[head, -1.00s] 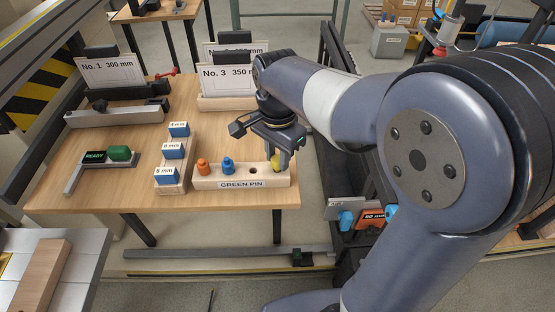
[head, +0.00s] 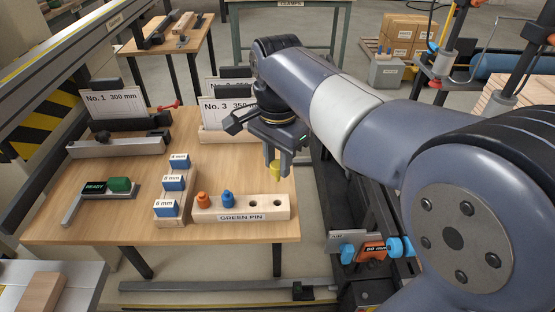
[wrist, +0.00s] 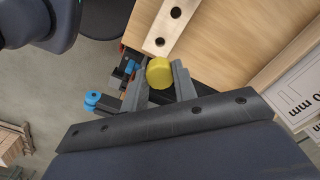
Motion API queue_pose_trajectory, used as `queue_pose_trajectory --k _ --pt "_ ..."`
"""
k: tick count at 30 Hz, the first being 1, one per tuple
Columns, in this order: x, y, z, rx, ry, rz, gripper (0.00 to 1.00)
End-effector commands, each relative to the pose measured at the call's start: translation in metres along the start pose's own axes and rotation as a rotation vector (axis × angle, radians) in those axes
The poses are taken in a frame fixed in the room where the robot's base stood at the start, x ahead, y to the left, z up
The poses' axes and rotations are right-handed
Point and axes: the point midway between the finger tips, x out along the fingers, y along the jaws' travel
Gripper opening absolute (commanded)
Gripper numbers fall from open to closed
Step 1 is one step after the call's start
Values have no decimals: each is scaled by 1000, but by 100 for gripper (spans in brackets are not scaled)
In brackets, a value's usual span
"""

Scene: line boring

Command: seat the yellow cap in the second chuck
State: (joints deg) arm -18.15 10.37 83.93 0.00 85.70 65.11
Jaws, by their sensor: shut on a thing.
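The yellow cap (head: 275,170) is held between the fingers of my gripper (head: 276,160), above the right end of the green pin block. It also shows in the wrist view (wrist: 159,72), with my gripper (wrist: 160,76) shut on it. In the wrist view the block (wrist: 155,38) lies just beyond the cap. I cannot tell which thing is the second chuck.
Sign boards (head: 220,113) stand at the back of the table (head: 110,218). A dark machine with blue parts and an orange label (head: 372,251) lies right of the table.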

Motion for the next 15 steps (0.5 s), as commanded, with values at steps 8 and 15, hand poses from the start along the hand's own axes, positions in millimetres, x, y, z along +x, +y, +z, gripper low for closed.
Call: queue_pose_trajectory --k 8,15 --pt "-4 0 0 0 0 0 3" --pt "-21 0 0 0 0 0 3"
